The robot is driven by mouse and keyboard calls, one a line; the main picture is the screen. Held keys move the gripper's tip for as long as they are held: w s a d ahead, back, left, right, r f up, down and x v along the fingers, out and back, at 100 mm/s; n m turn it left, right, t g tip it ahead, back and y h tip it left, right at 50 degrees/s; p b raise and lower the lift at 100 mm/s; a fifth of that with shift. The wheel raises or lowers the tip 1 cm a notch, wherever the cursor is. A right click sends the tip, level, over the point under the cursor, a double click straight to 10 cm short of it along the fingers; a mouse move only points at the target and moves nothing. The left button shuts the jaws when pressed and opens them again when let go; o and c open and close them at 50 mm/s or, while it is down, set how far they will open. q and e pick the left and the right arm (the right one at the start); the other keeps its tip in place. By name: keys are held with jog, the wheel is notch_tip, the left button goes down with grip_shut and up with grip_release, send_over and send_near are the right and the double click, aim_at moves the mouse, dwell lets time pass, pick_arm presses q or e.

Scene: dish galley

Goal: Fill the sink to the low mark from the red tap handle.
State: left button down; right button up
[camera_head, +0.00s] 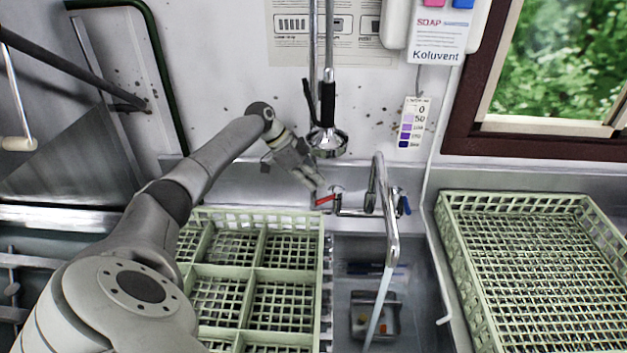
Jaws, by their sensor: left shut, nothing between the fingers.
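The red tap handle (326,200) is on the left side of the tap at the back of the sink. A blue handle (405,204) is on the right side. Water (379,308) runs from the tall spout (391,235) into the sink (350,250). The sink's low mark cannot be made out, and the water level is hard to tell. My left gripper (316,183) is shut and empty, just above and left of the red handle; I cannot tell whether it touches it. My right gripper is not in view.
A green divided rack (258,272) stands left of the sink, below my left arm. Another green rack (590,206) stands on the right. A spray head (328,140) hangs above the tap. A soap dispenser (440,30) is on the wall beside the window.

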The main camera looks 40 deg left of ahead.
pick_arm(q)
jog(key=shift+f, duration=0.2)
jog(key=shift+f+b, duration=1.4)
jog(key=shift+f, duration=0.4)
dwell(6.0)
